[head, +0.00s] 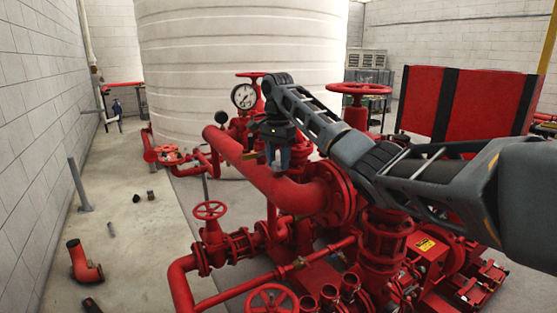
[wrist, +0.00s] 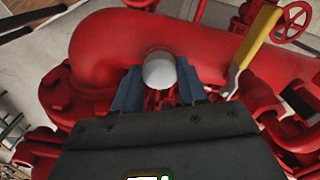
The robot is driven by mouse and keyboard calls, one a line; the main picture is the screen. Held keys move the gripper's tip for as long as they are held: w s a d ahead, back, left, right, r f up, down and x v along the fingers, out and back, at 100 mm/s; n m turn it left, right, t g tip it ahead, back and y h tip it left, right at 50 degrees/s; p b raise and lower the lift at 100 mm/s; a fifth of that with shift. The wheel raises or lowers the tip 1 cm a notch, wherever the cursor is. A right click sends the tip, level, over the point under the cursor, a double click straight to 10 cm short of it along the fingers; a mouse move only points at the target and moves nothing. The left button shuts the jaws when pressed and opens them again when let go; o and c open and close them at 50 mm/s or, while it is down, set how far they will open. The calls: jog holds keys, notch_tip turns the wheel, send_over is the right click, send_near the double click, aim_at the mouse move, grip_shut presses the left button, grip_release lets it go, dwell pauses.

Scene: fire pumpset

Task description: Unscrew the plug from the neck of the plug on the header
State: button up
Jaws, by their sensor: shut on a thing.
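The plug (wrist: 159,70) shows in the wrist view as a pale grey rounded cap between the two blue fingers of my gripper (wrist: 158,78). My gripper is shut on it. The red header pipe (wrist: 110,40) curves behind and around it. The neck under the plug is hidden, so I cannot tell how far the thread is engaged. In the head view my gripper (head: 278,160) points down at the top of the header pipe (head: 262,180); the plug is hidden there by the fingers.
A yellow lever handle (wrist: 257,38) stands close to the right finger in the wrist view. In the head view a pressure gauge (head: 244,96) and a red handwheel (head: 360,89) rise near my arm. Loose pipe parts, including a red elbow (head: 84,262), lie on the floor at left.

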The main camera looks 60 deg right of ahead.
jog(key=n, duration=0.4)
dwell(0.3)
jog(key=shift+n, duration=0.3)
jog(key=shift+n, duration=2.2)
jog(key=n, duration=0.3)
jog(key=shift+s+n, duration=0.1)
jog(key=shift+n, duration=0.7)
jog(key=shift+f, duration=0.1)
